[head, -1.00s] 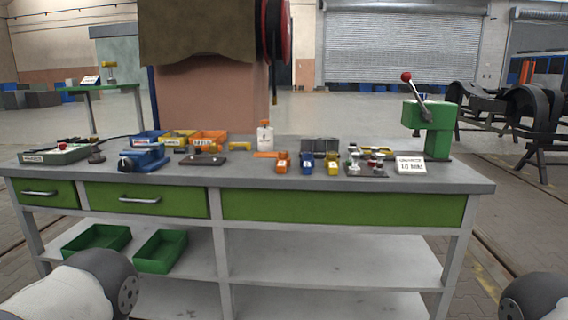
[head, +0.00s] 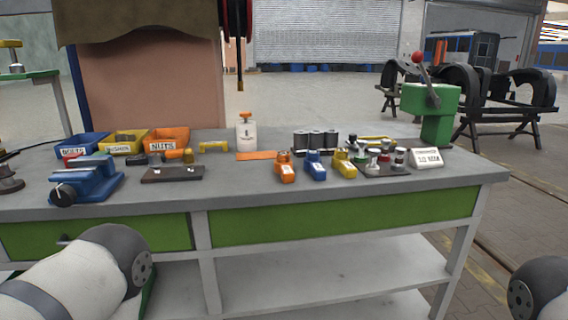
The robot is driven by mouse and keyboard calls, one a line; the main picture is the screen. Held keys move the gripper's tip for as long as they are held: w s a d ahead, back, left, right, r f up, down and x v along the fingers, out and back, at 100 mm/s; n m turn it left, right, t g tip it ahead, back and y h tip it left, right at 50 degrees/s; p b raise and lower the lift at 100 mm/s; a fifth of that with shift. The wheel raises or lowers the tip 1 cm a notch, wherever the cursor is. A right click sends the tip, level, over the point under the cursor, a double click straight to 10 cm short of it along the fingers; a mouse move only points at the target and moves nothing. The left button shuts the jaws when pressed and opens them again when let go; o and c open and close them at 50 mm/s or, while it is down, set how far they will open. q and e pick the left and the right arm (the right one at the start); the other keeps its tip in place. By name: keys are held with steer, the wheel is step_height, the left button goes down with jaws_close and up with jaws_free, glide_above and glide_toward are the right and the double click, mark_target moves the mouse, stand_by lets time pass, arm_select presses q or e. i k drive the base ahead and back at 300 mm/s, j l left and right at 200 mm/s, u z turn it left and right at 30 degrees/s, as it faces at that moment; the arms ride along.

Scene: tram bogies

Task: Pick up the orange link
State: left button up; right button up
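The orange link (head: 286,168) lies on the grey workbench top (head: 230,183), left of a blue link (head: 315,165) and a yellow link (head: 344,164) of like shape. It is the leftmost of this row, near the middle of the view. It appears unobstructed and nothing holds it. Neither of my grippers is in view. Only parts of my arms show in the lower left and lower right corners, apart from the bench top items.
A blue vise (head: 87,182) and a dark plate (head: 173,173) are to the left. Bins stand behind, including an orange nuts bin (head: 168,140). A white bottle (head: 246,131), dark cylinders (head: 316,140), a tray of knobs (head: 386,163) and a green lever press (head: 433,112) are around the link.

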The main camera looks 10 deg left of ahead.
mark_target(286, 172)
steer(key=i+j+z, duration=0.15)
steer(key=j, duration=0.3)
steer(key=i+j+z, duration=0.2)
steer(key=j, duration=0.25)
steer(key=j+z, duration=0.15)
steer(key=j, duration=0.35)
steer(key=k, duration=0.05)
